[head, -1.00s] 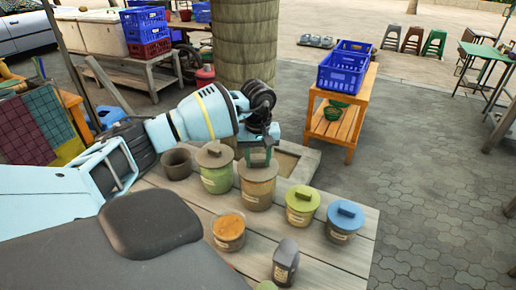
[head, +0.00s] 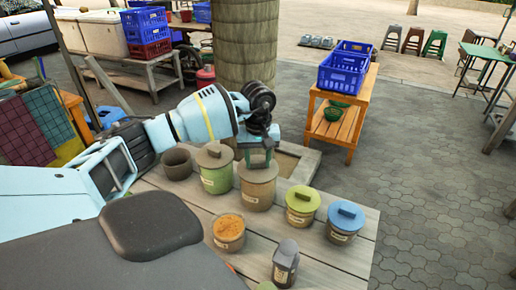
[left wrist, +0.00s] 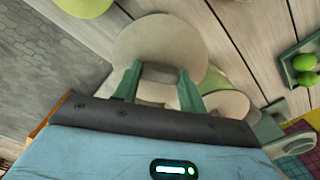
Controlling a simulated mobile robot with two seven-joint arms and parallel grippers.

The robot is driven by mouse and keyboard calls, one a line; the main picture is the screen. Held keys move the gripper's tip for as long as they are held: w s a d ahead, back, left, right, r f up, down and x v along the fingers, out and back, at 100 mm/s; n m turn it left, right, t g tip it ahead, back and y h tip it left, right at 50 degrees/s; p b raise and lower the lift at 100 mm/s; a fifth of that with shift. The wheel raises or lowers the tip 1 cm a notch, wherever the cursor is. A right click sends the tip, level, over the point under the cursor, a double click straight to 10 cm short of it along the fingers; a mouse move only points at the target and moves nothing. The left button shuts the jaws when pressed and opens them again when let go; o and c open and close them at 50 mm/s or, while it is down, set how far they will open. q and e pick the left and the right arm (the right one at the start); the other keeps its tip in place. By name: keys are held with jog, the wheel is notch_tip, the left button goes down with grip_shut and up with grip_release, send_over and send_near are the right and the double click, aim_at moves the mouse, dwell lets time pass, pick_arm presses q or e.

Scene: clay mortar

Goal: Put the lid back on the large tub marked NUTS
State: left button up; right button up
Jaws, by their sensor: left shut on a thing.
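A large brown tub (head: 257,192) with a pale label stands on the plank table; the label is too small to read. Its round brown lid (head: 244,172) sits over its mouth and looks level; I cannot tell whether it is fully seated. My left gripper (head: 259,158) is above this lid, shut on its handle. In the left wrist view the two green fingers (left wrist: 160,88) reach over the round beige lid (left wrist: 158,38), one on each side of the handle. The tub body is hidden below the lid there. My right gripper is not in view.
A green tub with a brown lid (head: 215,176) stands close on the left, beside an empty-looking dark pot (head: 177,163). An open jar with orange contents (head: 228,232), a green-lidded jar (head: 302,205), a blue-lidded jar (head: 343,222) and a grey canister (head: 285,262) stand nearer.

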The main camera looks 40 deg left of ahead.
pick_arm(q)
jog(key=o, duration=1)
jog(key=shift+c, duration=0.2)
jog(key=shift+o, duration=0.4)
jog(key=shift+o, duration=0.4)
jog(key=o, duration=0.4)
jog(key=shift+r, duration=0.1)
